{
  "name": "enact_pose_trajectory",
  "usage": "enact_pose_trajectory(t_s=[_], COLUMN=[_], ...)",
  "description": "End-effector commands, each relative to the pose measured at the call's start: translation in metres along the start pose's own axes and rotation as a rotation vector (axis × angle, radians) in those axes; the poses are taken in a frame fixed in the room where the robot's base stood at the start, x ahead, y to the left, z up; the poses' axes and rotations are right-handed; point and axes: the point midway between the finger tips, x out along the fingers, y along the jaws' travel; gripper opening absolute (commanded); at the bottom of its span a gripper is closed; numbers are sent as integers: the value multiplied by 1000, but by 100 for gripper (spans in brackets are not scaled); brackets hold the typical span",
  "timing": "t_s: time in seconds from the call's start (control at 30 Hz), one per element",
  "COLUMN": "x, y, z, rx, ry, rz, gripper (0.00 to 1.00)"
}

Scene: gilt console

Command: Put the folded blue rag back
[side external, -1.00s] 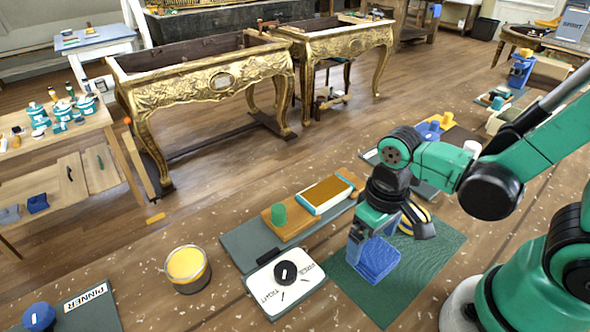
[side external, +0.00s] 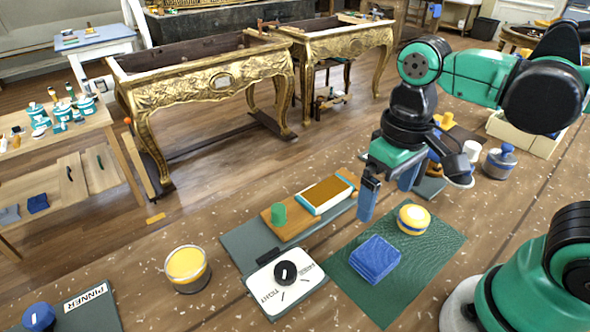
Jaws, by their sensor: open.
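The folded blue rag (side external: 375,259) lies flat on the dark green mat (side external: 352,297), near the mat's left middle part. My gripper (side external: 388,196) is open and empty. It hangs above and behind the rag, apart from it, with its blue fingers pointing down.
A jar of yellow stuff (side external: 187,268) stands further left. The mat's front is clear.

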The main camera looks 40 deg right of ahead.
Motion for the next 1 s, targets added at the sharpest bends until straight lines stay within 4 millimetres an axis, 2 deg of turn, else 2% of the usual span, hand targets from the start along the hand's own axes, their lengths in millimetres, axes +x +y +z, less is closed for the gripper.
enact_pose_trajectory(t_s=[0.07, 0.3, 0.4, 1.0], x=[-1, -4, -9, -12], y=[2, 24, 30, 32], z=[-4, -46, -56, -60], rx=[2, 3, 1, -2], ry=[45, 467, 580, 615], rz=[-6, -13, 0, 5], gripper=[100, 100, 100, 100])
